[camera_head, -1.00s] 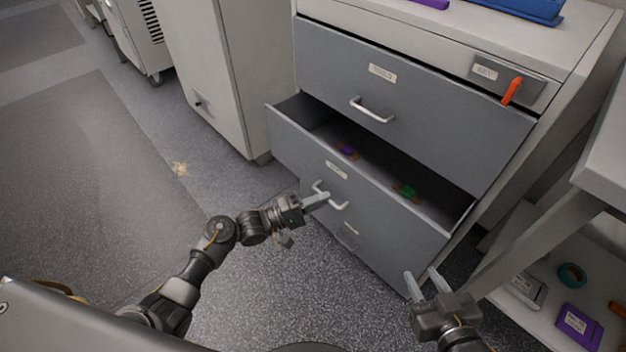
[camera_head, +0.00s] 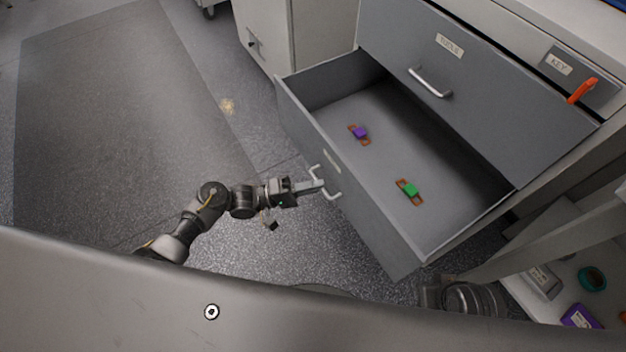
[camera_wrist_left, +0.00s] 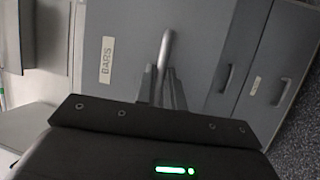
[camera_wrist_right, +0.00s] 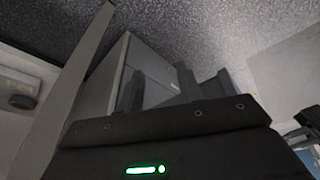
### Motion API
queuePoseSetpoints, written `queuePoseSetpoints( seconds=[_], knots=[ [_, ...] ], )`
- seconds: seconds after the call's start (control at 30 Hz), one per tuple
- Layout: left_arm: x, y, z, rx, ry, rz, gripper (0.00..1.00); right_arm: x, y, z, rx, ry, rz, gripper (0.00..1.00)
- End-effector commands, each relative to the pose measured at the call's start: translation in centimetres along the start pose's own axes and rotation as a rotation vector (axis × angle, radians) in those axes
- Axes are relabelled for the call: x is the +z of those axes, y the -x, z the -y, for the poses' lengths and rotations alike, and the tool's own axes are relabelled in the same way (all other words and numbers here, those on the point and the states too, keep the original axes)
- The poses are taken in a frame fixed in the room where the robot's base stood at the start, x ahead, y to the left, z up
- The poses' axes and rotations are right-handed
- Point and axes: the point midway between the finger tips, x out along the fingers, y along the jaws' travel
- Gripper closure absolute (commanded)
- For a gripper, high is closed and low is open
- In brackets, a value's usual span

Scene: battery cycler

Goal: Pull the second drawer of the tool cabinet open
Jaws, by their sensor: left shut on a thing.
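The grey tool cabinet's second drawer (camera_head: 355,205) is pulled well out, and its inside shows. A purple piece (camera_head: 360,132) and a green piece (camera_head: 410,190), each on an orange-brown strip, lie on its floor. My left gripper (camera_head: 318,186) is shut on the drawer's pale bar handle (camera_head: 333,195). In the left wrist view the handle (camera_wrist_left: 166,50) stands between the fingers, beside a label reading BARS (camera_wrist_left: 107,60). My right gripper (camera_wrist_right: 160,90) is open and looks empty in its wrist view, near a grey panel; in the head view its fingers are hidden.
The top drawer (camera_head: 480,85) is shut, with an orange key (camera_head: 582,90) in the panel at its right. A pale cabinet (camera_head: 265,30) stands to the left. A low shelf at right holds a teal ring (camera_head: 592,279) and a purple box (camera_head: 580,317). Floor at left is clear.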

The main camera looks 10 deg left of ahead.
Motion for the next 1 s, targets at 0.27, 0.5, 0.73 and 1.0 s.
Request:
queuePoseSetpoints(
  seconds=[0.27,0.5,0.73,1.0],
  knots=[
    [0.0,0.1,0.0,-0.001,-0.001,0.0,1.0,0.0,-0.1,0.0,0.0,0.0,0.0,0.64],
    [0.0,0.1,0.0,-0.001,-0.001,-0.001,0.68,0.0,-0.1,0.0,0.0,0.001,0.0,0.64],
    [0.0,0.1,0.0,0.0,-0.001,-0.001,0.68,0.0,-0.1,0.0,0.0,0.001,-0.001,0.64],
    [0.0,3.0,0.0,-0.004,-0.001,-0.001,0.68,-0.1,0.0,0.0,0.0,0.001,-0.002,0.64]
  ],
)
